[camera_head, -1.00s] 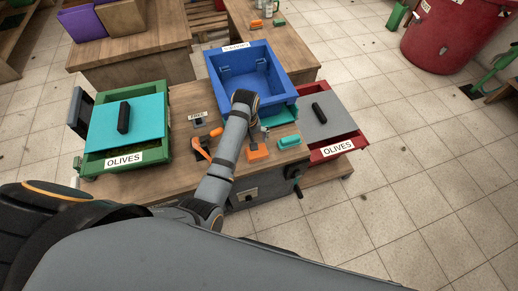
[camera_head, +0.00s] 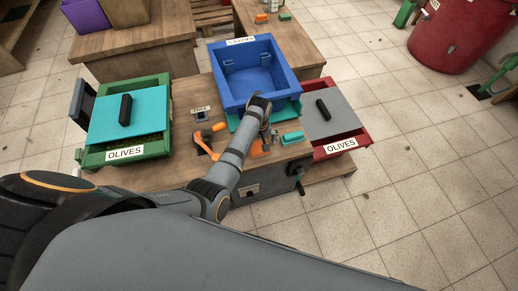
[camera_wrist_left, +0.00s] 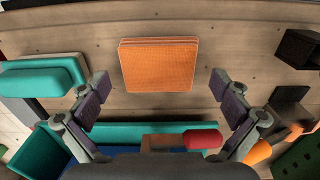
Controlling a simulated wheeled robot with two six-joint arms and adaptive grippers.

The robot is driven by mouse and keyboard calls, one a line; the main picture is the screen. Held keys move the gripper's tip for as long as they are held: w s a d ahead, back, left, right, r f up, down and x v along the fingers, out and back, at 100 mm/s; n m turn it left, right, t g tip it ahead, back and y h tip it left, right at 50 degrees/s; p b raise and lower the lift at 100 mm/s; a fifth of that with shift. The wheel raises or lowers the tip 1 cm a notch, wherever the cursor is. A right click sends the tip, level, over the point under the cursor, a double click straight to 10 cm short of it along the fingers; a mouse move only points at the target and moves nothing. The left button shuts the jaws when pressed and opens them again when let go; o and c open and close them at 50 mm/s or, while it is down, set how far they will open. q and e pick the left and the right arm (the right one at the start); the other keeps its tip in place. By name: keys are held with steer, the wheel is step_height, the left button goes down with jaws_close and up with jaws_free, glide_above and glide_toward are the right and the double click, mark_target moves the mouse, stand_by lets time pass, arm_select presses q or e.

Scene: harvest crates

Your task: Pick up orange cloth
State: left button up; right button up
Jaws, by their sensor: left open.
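The orange cloth (camera_wrist_left: 158,66) is a flat folded square lying on the wooden bench top, in the upper middle of the left wrist view. In the head view only a part of the cloth (camera_head: 257,150) shows, beside my left arm, which hides the rest. My left gripper (camera_wrist_left: 161,85) is open and empty, with its two fingers apart on either side of the cloth's near edge. It also shows in the head view (camera_head: 268,136), partly hidden by its own wrist. My right gripper is not in view.
A teal sponge-like block (camera_head: 292,138) lies right of the cloth. A blue crate (camera_head: 290,95) stands behind. A green crate (camera_head: 160,150) with a teal lid is at left, a red crate (camera_head: 352,133) with a grey lid at right. An orange-handled tool (camera_head: 203,138) lies left of my arm.

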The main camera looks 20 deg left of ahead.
arm_select(q)
steer(key=shift+f, duration=0.75)
steer(key=c, duration=1)
steer(key=shift+r, duration=0.1)
step_height(320, 180, up, 3)
steer(key=shift+w+r+p, duration=0.1)
steer(key=shift+p, duration=0.3)
steer(key=s+a+r+p, duration=0.1)
steer(key=s+a+r, duration=0.5)
steer(key=a+r, duration=0.3)
steer(key=a, duration=0.3)
steer(key=shift+s+a+r, duration=0.2)
steer(key=shift+s+r, duration=0.15)
